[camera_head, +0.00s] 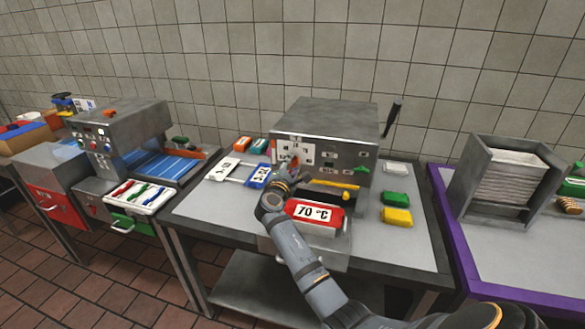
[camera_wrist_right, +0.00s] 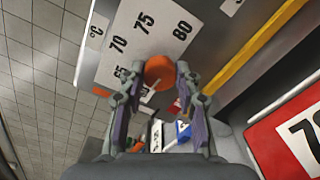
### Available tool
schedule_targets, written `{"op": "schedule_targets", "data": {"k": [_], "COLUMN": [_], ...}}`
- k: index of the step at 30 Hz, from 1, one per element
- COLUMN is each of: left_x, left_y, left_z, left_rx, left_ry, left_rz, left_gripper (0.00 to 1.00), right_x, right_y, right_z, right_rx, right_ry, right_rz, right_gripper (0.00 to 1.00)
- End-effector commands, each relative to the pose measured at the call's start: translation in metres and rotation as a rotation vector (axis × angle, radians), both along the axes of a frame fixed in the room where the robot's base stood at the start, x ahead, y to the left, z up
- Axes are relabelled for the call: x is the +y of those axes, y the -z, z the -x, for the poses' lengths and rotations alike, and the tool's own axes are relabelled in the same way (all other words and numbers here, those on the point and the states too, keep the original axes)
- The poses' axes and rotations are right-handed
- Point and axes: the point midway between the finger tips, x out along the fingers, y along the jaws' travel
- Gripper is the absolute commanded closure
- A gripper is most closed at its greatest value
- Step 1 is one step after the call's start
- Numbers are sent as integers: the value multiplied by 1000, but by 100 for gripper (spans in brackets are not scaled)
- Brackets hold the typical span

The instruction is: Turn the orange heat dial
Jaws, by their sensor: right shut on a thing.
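The orange heat dial (camera_wrist_right: 160,71) sits on a white scale plate (camera_wrist_right: 150,35) marked 65, 70, 75 and 80 in the right wrist view. My right gripper (camera_wrist_right: 158,82) has its two fingers on either side of the dial and is shut on it. The dial's exact pointer setting is hard to make out. In the head view my right gripper (camera_head: 289,168) reaches the front of the grey metal machine (camera_head: 330,118), at the left of its panel, and partly hides the dial. My left gripper is not in view.
A red-framed "70 °C" sign (camera_head: 314,212) stands just below the panel, close to my right arm. A yellow bar (camera_head: 335,187) runs along the machine's front. Green (camera_head: 396,198) and yellow (camera_head: 396,216) blocks lie right. The machine's black lever (camera_head: 392,117) sticks up at right.

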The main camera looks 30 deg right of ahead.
Motion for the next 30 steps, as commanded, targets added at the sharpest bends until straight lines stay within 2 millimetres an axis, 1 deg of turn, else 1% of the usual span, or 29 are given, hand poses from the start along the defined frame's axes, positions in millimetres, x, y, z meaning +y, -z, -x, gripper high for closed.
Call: {"op": "schedule_targets", "data": {"k": [1, 6, 30], "left_x": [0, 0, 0], "left_y": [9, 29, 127], "left_z": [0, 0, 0], "left_rx": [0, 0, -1], "left_ry": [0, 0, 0], "left_rz": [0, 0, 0], "left_gripper": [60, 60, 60], "right_x": [0, 0, 0], "right_y": [5, 7, 8], "right_z": [0, 0, 0], "right_rx": [-22, -124, -700], "right_ry": [1, 0, 2], "right_rz": [-18, -105, -599], "right_gripper": [98, 98, 98]}}
